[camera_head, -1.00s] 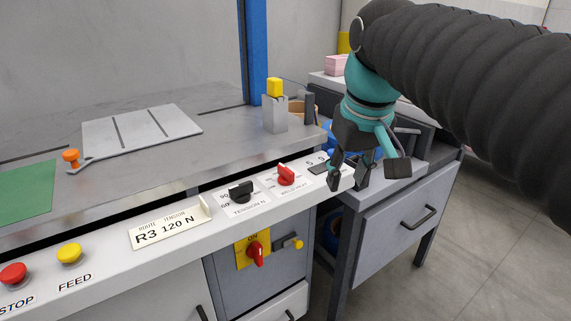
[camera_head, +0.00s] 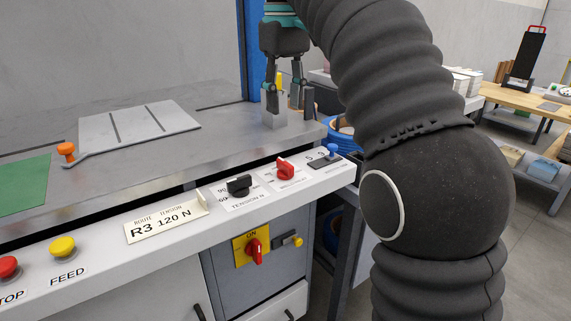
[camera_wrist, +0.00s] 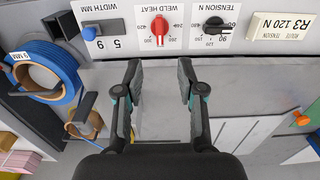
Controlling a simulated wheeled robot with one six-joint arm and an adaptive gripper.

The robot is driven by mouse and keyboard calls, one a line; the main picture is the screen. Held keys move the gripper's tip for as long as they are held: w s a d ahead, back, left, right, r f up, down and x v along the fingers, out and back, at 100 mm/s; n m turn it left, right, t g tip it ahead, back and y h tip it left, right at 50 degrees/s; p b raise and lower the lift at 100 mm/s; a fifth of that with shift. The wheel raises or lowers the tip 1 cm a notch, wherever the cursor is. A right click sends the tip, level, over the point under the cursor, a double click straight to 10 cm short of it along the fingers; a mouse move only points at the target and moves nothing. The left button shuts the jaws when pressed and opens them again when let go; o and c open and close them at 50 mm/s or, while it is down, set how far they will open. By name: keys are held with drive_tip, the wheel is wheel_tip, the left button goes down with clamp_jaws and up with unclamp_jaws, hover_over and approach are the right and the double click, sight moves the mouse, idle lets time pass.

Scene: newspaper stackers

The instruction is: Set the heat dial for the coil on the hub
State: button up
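The red WELD HEAT dial (camera_head: 285,169) is on the sloping control panel, right of the black tension dial. It also shows upside down at the top of the wrist view (camera_wrist: 160,25); its exact setting is too small to read. The blue coil (camera_head: 343,137) stands beyond the panel's right end. Its 9 MM tag (camera_wrist: 21,57) shows in the wrist view. My gripper (camera_head: 284,95) is open and empty, pointing down near the metal post at the back. In the wrist view, its spread fingers (camera_wrist: 158,66) are apart from the dial.
Beside the red dial are the black tension dial (camera_head: 239,186) and the blue width slider (camera_head: 333,150), marked 5 and 9. A route card (camera_head: 165,224) reads R3 120 N. The metal post (camera_head: 273,125) stands close to my fingers. FEED (camera_head: 62,247) and STOP (camera_head: 8,267) buttons are left.

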sight(285, 162)
wheel_tip(285, 162, down, 12)
drive_tip(key=b, duration=0.5)
drive_tip(key=shift+f, duration=0.25)
clamp_jaws()
